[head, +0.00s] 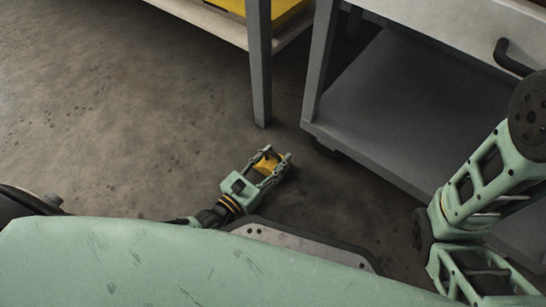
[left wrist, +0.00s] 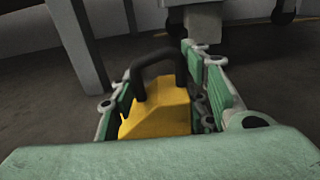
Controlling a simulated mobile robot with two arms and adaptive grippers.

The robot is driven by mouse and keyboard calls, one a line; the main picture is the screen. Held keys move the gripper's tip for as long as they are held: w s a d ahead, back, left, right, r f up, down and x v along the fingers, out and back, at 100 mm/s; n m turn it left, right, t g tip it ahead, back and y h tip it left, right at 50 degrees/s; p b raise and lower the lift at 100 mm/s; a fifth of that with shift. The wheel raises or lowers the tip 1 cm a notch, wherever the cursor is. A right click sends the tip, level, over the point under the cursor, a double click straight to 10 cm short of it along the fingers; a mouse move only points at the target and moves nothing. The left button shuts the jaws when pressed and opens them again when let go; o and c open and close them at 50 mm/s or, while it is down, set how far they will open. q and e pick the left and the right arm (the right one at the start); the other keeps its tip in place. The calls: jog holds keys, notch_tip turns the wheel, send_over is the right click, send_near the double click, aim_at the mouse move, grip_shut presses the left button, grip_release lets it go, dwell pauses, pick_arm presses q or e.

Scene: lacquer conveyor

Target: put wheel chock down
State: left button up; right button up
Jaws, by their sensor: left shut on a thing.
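The yellow wheel chock (head: 267,163) is between the fingers of my left gripper (head: 275,163), low over the concrete floor in the head view. In the left wrist view the chock (left wrist: 158,113) shows its yellow body and a black arched handle (left wrist: 157,62). The fingers of my left gripper (left wrist: 160,95) stand on both sides of it, shut on it. I cannot tell whether the chock touches the floor. My right gripper is not in view; only a part of its arm shows at the right of the head view.
A grey cart (head: 390,95) with a lower shelf and a black handle stands at the right. A table leg (head: 259,70) stands ahead, and a shelf (head: 205,20) holding a yellow thing (head: 270,12) is behind it. The concrete floor (head: 110,110) at the left is clear.

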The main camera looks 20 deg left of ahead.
pick_arm(q)
jog(key=o, duration=1.5)
jog(key=shift+c, duration=0.2)
